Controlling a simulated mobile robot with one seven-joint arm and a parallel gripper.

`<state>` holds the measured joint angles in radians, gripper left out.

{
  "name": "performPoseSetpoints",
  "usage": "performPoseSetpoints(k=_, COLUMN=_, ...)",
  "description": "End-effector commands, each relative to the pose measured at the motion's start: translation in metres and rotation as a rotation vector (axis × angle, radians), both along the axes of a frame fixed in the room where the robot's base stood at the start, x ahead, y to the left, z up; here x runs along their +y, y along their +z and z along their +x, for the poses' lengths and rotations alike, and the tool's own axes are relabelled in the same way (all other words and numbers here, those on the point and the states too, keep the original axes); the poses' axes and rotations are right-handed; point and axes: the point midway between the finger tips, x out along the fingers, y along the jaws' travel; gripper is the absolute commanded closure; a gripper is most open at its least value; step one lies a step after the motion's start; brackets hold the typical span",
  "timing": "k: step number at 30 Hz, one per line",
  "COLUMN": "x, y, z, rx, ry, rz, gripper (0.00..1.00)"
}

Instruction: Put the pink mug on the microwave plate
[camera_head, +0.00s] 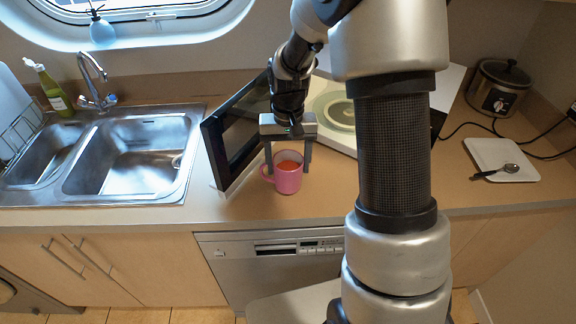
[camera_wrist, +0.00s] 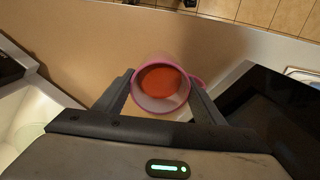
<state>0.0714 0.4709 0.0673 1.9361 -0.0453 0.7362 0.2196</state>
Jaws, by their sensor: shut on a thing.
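The pink mug (camera_head: 288,180) is upright near the front edge of the counter, with orange-red contents; its inside also shows in the wrist view (camera_wrist: 160,82). My gripper (camera_head: 288,168) is shut on the mug from above, one finger on each side. I cannot tell whether the mug touches the counter. The white microwave (camera_head: 447,92) stands behind it, partly hidden by my arm. Its dark door (camera_head: 238,130) is swung open at the left of the mug. The pale green microwave plate (camera_head: 338,110) shows inside, partly hidden.
A steel double sink (camera_head: 130,155) with a tap (camera_head: 95,80) and green bottle (camera_head: 55,92) is at left. At right are a white square plate (camera_head: 500,152) with a ladle (camera_head: 497,171) and a slow cooker (camera_head: 498,85). The counter's front edge is close to the mug.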

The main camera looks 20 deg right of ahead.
Motion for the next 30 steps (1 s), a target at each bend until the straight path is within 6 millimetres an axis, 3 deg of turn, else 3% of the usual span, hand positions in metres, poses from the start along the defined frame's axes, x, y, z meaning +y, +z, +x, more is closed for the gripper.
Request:
performPoseSetpoints(k=3, x=0.0, y=-0.01, z=0.0, rx=-0.001, ry=0.0, rz=0.0, gripper=0.75)
performPoseSetpoints(k=14, x=0.0, y=-0.015, z=0.001, rx=-0.002, ry=0.001, rz=0.0, gripper=0.75)
performPoseSetpoints(k=15, x=0.0, y=-0.014, z=0.0, rx=0.0, ry=0.001, rz=0.0, gripper=0.3)
performPoseSetpoints(k=17, x=0.0, y=-0.014, z=0.0, rx=0.0, ry=0.001, rz=0.0, gripper=0.2)
performPoseSetpoints(k=25, x=0.0, y=-0.012, z=0.0, rx=-0.001, ry=0.001, rz=0.0, gripper=0.18)
performPoseSetpoints(k=30, x=0.0, y=0.005, z=0.001, rx=-0.004, ry=0.001, rz=-0.001, gripper=0.18)
